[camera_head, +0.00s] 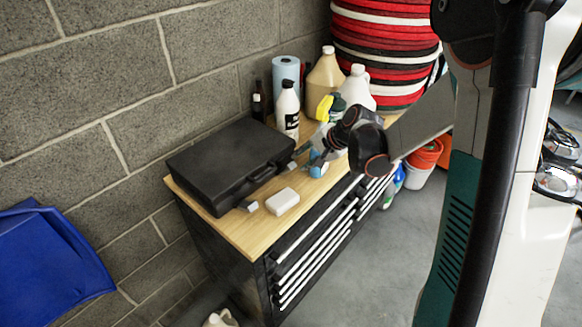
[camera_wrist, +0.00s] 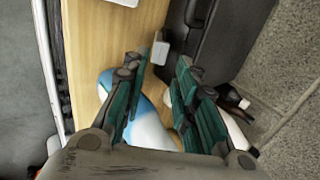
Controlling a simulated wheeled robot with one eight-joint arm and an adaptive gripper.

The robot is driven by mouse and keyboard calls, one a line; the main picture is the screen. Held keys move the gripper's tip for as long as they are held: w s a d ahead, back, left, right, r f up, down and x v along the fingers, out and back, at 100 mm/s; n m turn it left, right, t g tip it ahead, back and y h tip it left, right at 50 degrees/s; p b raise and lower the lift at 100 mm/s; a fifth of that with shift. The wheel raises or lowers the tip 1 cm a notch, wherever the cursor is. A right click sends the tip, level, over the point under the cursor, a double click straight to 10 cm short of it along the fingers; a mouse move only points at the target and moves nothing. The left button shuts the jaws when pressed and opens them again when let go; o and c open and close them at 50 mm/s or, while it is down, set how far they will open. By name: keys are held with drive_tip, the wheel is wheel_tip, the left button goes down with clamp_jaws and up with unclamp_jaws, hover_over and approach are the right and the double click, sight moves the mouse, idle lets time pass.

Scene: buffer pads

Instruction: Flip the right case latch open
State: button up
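A closed black case (camera_head: 225,170) lies on the wooden bench top, its handle side facing the front edge. The right latch (camera_head: 291,164) is a small grey tab at the case's right front end. The left latch (camera_head: 249,205) is a similar tab sticking out near the other end. My gripper (camera_head: 304,152) is just right of the right latch. In the wrist view my gripper (camera_wrist: 162,66) is open and empty, its fingers apart. The grey latch (camera_wrist: 160,50) shows just beyond and between the fingertips, beside the case (camera_wrist: 205,38); I cannot tell whether they touch.
A white block (camera_head: 282,201) lies in front of the case. A white bottle with a black label (camera_head: 288,110), a blue roll (camera_head: 286,70) and jugs (camera_head: 358,90) stand behind. A blue and white item (camera_wrist: 148,122) is under my fingers. A block wall runs behind the bench.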

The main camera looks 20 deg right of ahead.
sight(293, 165)
drive_tip(key=b+x, duration=0.1)
drive_tip(key=x, duration=0.7)
drive_tip(key=shift+w+a+f, duration=0.15)
drive_tip(key=shift+w+f, duration=0.05)
drive_tip(key=shift+f, duration=0.05)
drive_tip(key=shift+c, duration=0.6)
